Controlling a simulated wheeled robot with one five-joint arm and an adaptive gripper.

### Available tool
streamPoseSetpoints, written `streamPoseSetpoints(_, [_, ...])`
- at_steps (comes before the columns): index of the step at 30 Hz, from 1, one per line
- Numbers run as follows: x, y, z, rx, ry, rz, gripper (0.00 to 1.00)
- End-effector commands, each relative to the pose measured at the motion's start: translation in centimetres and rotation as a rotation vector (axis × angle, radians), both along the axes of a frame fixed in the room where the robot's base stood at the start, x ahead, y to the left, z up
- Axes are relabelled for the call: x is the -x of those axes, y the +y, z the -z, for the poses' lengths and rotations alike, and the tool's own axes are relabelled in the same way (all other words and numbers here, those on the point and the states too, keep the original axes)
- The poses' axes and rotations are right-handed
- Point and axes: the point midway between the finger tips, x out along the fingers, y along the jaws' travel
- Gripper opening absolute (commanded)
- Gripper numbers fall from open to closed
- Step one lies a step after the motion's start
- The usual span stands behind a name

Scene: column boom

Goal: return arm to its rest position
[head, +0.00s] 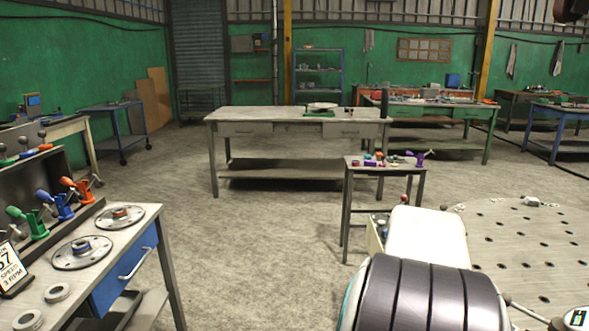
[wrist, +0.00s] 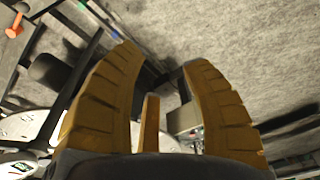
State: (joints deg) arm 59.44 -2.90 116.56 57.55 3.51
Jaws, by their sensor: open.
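In the wrist view my gripper (wrist: 160,57) is open, with its two ribbed ochre fingers spread and nothing between their tips. Grey concrete floor (wrist: 235,45) shows beyond the fingers. The fingers do not show in the head view, so the arm's full pose cannot be told.
A bench with a blue drawer (head: 128,262) stands close at left, bearing round metal discs (head: 82,252) and coloured clamps (head: 37,222). A small table (head: 385,170) with small coloured items stands right of centre. A long grey workbench (head: 262,114) is behind it. Open floor (head: 240,240) lies between.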

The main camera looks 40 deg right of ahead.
Motion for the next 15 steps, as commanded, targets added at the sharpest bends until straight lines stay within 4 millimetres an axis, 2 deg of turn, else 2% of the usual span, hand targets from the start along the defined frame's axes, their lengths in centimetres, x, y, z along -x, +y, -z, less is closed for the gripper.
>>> streamPoseSetpoints(1, [-1.5,2.1,-1.8,0.011,-0.006,-0.083,0.43])
streamPoseSetpoints(6, [-4.2,8.6,-4.4,0.036,-0.025,-0.320,0.43])
streamPoseSetpoints(10, [-5.1,13.4,-6.2,0.055,-0.046,-0.502,0.43])
streamPoseSetpoints(15, [-4.9,19.0,-7.9,0.073,-0.074,-0.728,0.43])
